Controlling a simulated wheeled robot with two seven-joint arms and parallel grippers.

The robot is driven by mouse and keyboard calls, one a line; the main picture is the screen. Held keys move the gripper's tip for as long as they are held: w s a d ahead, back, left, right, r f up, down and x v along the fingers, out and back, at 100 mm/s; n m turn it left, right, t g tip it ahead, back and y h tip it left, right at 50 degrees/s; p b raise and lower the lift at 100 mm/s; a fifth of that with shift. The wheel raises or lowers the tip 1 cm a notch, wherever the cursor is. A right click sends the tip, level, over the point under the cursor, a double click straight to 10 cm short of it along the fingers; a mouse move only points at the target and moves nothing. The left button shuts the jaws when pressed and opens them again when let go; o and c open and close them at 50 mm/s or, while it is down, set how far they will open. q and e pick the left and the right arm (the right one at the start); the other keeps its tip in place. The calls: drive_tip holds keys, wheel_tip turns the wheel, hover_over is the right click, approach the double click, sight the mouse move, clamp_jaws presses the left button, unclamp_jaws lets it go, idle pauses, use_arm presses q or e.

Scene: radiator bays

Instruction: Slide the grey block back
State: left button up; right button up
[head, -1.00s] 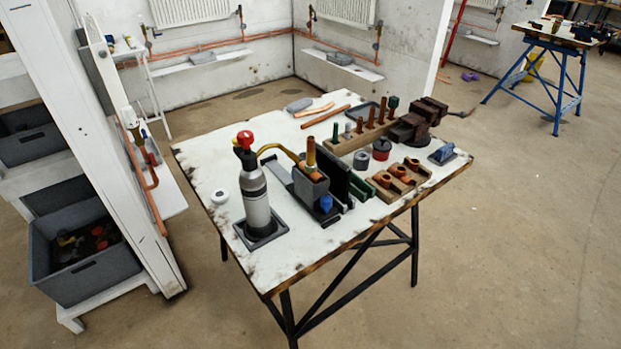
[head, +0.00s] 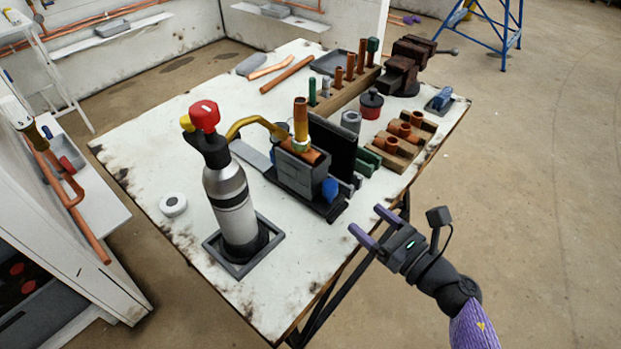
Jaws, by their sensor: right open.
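The grey block (head: 293,178) stands on a dark base plate near the middle of the white worktable (head: 180,135). A copper pipe piece (head: 301,122) stands upright above it, with a brass torch tube (head: 250,124) reaching to it from the left. A black upright plate (head: 333,150) is right behind the block, and a small blue part (head: 329,190) is at its right end. My right gripper (head: 370,222) is open and empty, beyond the table's front right edge. It is apart from the block. My left gripper is not in view.
A gas bottle (head: 231,200) with a red top stands in a square tray, left of the block. A white roll (head: 173,204) lies farther left. Behind are a wooden rack (head: 345,92) of pipes, a vise (head: 405,65) and a wooden holder (head: 400,148) with copper fittings.

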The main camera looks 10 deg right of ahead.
sight(336, 192)
drive_tip(key=shift+w+a+r+n, duration=0.15)
drive_tip(key=shift+w+a, duration=0.2)
drive_tip(key=shift+w, duration=0.25)
drive_tip(key=shift+w+a+r+n, duration=0.15)
drive_tip(key=shift+w+a, duration=0.2)
drive_tip(key=shift+w, duration=0.2)
drive_tip(key=x, duration=0.6)
drive_tip(key=shift+a+f, duration=0.1)
drive_tip(key=shift+w+a+b, duration=0.15)
drive_tip(key=shift+w+b, duration=0.15)
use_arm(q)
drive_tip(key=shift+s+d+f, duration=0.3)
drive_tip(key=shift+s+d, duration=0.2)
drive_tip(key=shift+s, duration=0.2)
use_arm(e)
clamp_jaws()
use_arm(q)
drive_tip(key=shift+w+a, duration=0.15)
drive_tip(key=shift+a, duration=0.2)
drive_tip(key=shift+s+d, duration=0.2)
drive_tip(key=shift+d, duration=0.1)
